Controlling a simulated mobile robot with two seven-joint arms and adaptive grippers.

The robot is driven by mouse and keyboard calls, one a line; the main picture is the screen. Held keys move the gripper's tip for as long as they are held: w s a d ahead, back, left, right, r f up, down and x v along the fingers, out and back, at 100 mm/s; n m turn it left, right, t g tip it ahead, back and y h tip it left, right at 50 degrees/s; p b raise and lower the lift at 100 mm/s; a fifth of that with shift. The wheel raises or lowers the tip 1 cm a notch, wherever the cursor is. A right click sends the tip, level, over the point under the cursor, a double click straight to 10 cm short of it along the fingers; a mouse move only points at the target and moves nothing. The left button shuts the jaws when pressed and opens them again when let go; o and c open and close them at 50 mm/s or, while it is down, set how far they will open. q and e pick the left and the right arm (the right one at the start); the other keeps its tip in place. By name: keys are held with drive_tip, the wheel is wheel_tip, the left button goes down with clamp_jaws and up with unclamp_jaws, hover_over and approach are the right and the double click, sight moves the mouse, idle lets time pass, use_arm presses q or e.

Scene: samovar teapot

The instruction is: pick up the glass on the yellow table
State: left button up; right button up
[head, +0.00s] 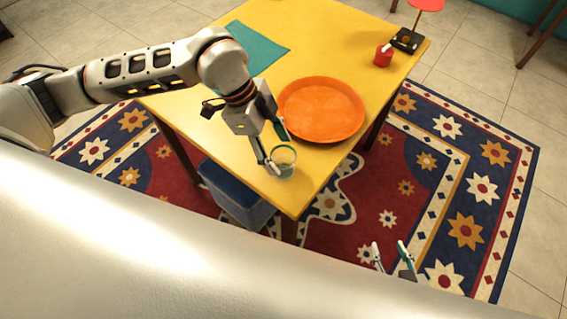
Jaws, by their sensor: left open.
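A clear glass (283,164) stands upright on the yellow table (222,148), close to the corner nearest me. My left gripper (276,150) is open at the glass, with one finger at its left side and the other above and behind it. I cannot tell whether the fingers touch the glass. My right gripper (390,252) is low over the rug, away from the table, with its two fingers apart and nothing between them.
An orange round tray (320,110) lies just behind the glass. A teal mat (262,50), a small red item (383,56) and a dark stand (407,40) are farther back. A blue stool (235,193) is beneath the table, on a patterned rug (465,190).

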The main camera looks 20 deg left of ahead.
sight(283, 162)
use_arm(q)
drive_tip(key=x, duration=0.5)
drive_tip(key=shift+s+a, duration=0.1)
drive_tip(key=shift+a, duration=0.05)
drive_tip(key=c, duration=1.2)
drive_tip(key=shift+r, duration=0.1)
drive_tip(key=shift+c, duration=0.2)
